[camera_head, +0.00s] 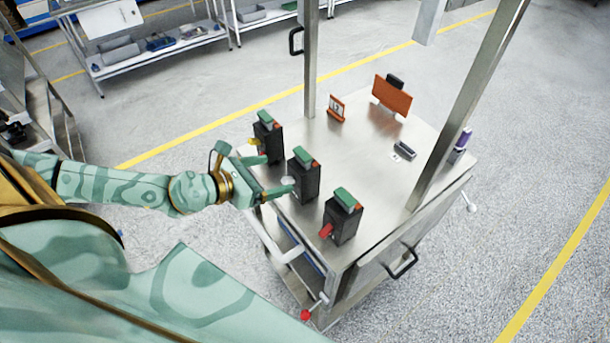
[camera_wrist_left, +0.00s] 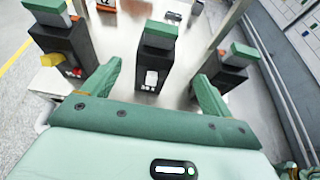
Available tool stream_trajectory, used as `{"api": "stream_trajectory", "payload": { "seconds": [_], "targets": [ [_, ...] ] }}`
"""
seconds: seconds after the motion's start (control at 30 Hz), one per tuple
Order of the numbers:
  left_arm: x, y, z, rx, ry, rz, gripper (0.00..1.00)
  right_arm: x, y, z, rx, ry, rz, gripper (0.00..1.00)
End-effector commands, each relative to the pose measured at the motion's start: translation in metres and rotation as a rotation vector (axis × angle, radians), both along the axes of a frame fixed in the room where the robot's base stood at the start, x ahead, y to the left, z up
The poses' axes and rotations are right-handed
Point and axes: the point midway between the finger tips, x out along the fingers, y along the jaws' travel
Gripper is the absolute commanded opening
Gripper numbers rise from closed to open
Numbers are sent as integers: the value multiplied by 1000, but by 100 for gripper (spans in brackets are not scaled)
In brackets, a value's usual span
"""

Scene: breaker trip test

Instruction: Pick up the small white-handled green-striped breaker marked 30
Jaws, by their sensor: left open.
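The white-handled breaker (camera_head: 306,181) is the middle one of three upright black blocks with green tops on the metal cart. Its white handle (camera_head: 288,180) faces my left gripper. In the left wrist view this breaker (camera_wrist_left: 156,56) stands straight ahead, its white handle (camera_wrist_left: 151,78) between the finger lines. My left gripper (camera_head: 272,176) is open and empty at the cart's near edge, fingers pointing at the breaker and spread to either side of the handle. I cannot tell whether they touch it. My right gripper is not in view.
Metal posts (camera_head: 466,110) rise from the cart (camera_head: 345,155).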

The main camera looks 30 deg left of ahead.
Motion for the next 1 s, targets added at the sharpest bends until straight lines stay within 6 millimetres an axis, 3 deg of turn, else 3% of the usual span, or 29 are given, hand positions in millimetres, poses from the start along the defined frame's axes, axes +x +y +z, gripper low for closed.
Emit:
{"api": "stream_trajectory", "payload": {
  "seconds": [0.2,0.43,0.67,0.97,1.0],
  "targets": [
    [39,-15,-14,-3,-2,3,85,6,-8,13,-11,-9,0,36],
    [56,-21,-23,-2,0,2,85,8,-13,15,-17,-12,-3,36],
    [89,-29,-38,-1,-1,3,85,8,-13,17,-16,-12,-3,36],
    [94,-32,-42,-1,2,1,85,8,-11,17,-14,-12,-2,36],
    [94,-32,-42,-1,2,1,77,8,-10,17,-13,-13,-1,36]
  ]
}}
